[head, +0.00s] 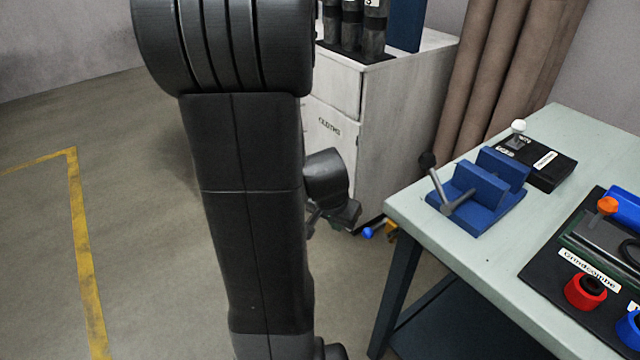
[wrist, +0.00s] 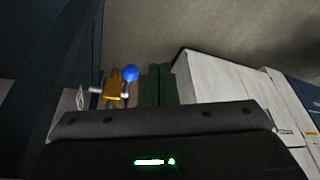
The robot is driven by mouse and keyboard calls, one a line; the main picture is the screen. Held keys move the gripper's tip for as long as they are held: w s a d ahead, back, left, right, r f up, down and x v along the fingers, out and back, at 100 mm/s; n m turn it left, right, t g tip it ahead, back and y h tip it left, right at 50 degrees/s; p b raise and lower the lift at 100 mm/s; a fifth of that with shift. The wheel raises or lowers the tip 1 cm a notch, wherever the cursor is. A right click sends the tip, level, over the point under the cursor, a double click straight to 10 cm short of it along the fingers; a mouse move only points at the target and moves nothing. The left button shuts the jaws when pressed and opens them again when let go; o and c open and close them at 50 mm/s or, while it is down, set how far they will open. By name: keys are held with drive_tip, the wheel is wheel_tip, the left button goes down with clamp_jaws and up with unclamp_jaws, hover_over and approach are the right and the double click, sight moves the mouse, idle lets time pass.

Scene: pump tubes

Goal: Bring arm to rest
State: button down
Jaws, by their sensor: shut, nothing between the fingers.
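My arm fills the middle of the head view, a thick black column standing upright. My gripper (head: 335,212) shows partly behind it, low beside the table's left end, and most of it is hidden by the arm. In the wrist view a dark bar of my gripper (wrist: 160,120) spans the lower part. My gripper is shut and empty, touching nothing that I can see.
A pale green table (head: 420,207) holds a blue vise (head: 480,195), a black box (head: 540,162) and red and blue rings. A brass fitting with a blue knob (wrist: 130,73) is near the table's end. A white cabinet (head: 335,150) stands behind. Floor at left is clear.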

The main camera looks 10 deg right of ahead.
drive_tip(key=w+d+p, duration=0.5)
drive_tip(key=d+p, duration=0.3)
drive_tip(key=d, duration=0.5)
drive_tip(key=shift+d+g, duration=0.25)
drive_tip(key=shift+g, duration=0.05)
drive_tip(key=shift+f, duration=0.15)
idle(0.3)
